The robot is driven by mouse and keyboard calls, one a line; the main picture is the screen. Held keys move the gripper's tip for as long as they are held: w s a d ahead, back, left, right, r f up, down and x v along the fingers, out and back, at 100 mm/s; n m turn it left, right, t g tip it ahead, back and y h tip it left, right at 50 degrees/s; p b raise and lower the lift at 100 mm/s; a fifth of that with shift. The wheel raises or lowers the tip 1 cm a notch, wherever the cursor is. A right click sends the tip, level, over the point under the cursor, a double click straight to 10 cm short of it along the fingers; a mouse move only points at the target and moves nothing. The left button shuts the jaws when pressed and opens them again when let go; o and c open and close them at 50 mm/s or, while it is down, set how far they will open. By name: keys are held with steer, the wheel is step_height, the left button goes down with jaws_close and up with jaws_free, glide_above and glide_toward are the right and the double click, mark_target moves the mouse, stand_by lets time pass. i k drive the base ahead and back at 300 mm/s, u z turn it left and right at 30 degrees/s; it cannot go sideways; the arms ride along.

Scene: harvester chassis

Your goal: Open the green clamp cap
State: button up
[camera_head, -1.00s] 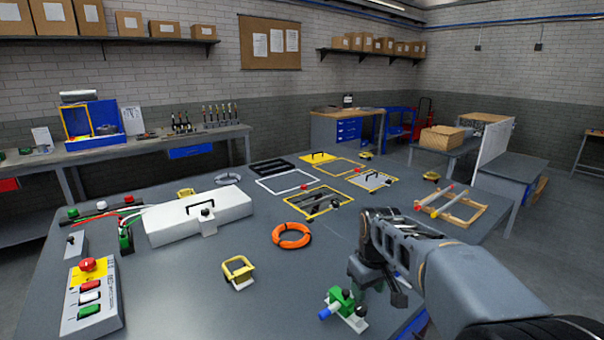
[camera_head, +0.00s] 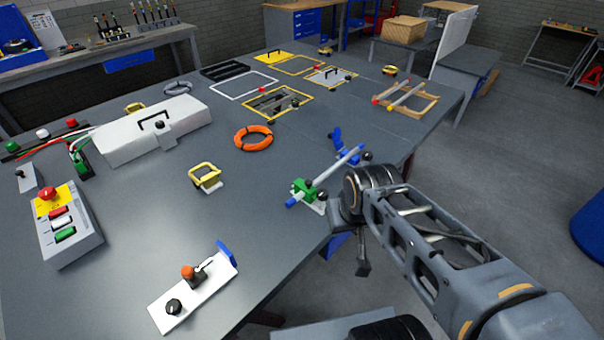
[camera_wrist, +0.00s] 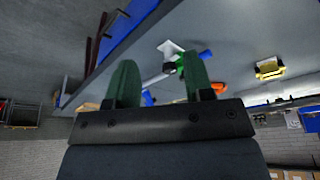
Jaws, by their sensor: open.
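The green clamp (camera_head: 304,188) stands near the table's right edge in the head view, on a white base plate. A pale tube (camera_head: 340,166) with a blue end runs through or over it; I cannot tell whether the cap is shut. A blue support (camera_head: 337,138) stands near the tube's far end. In the wrist view my gripper (camera_wrist: 158,75) is open and empty, with its two green fingers apart. The green clamp (camera_wrist: 181,65) shows beyond the right finger, partly hidden and apparently not touched. In the head view my arm is right of the clamp; the fingers are not clear there.
A yellow-handled part (camera_head: 205,178) and an orange ring (camera_head: 254,138) lie left of the clamp. A white plate with knobs (camera_head: 192,292) lies at the front edge. A button box (camera_head: 62,222) and a white case (camera_head: 150,128) are farther left. Bare table lies between them.

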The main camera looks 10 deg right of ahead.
mark_target(307, 186)
steer(key=k, duration=0.45)
steer(key=z, duration=0.9)
steer(key=i, duration=0.75)
steer(key=u, duration=1.85)
